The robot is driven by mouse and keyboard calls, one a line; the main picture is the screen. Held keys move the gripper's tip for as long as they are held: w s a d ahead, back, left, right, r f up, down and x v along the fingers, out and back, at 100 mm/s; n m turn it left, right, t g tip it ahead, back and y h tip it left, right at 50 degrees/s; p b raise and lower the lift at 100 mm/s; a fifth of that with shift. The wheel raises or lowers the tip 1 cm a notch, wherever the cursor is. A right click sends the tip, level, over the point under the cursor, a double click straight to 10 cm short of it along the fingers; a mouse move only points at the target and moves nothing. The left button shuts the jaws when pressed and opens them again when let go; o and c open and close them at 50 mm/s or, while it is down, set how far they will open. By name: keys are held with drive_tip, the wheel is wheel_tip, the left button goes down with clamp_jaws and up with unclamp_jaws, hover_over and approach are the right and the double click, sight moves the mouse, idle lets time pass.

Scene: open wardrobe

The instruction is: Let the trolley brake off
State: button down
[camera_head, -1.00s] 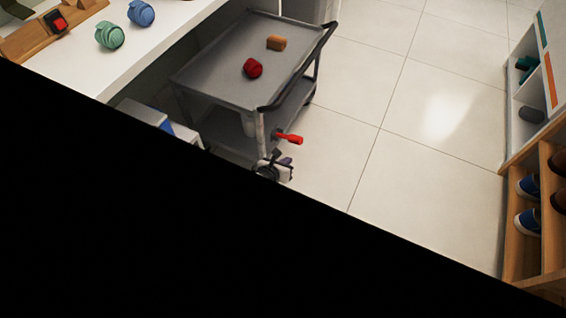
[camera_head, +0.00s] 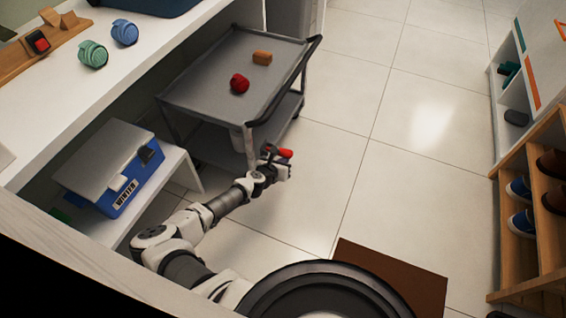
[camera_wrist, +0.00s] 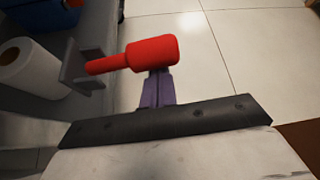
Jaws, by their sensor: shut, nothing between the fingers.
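The grey trolley (camera_head: 195,92) stands beside the white counter. Its brake lever has a red handle (camera_head: 285,153) that sticks out to the right from the near corner post. In the wrist view the red handle (camera_wrist: 152,53) lies roughly level, its thin end at a grey bracket (camera_wrist: 84,68) on the trolley. My gripper (camera_head: 279,165) is at the lever, low by that corner. In the wrist view my gripper (camera_wrist: 158,85) is shut and empty, its fingertips right at the handle's thick end. The handle partly hides the tips; I cannot tell whether they touch it.
A red roll (camera_head: 239,84) and an orange-brown block (camera_head: 262,58) lie on the trolley's top. A white paper roll (camera_wrist: 28,68) is near the bracket. A blue box (camera_head: 125,190) sits on a low shelf at left. Shoe shelves (camera_head: 545,228) stand at right.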

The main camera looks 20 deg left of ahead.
drive_tip(key=shift+r+n+h, duration=0.3)
drive_tip(key=shift+r+h, duration=0.1)
drive_tip(key=shift+a+r+n+h+p, duration=0.25)
drive_tip(key=shift+r+n+h+p, duration=0.25)
drive_tip(key=shift+r, duration=0.35)
drive_tip(key=shift+a+r+n+h+p, duration=0.25)
drive_tip(key=shift+r+n+h+p, duration=0.15)
drive_tip(key=shift+r+p, duration=0.35)
drive_tip(key=shift+r, duration=0.15)
drive_tip(key=shift+a, duration=0.1)
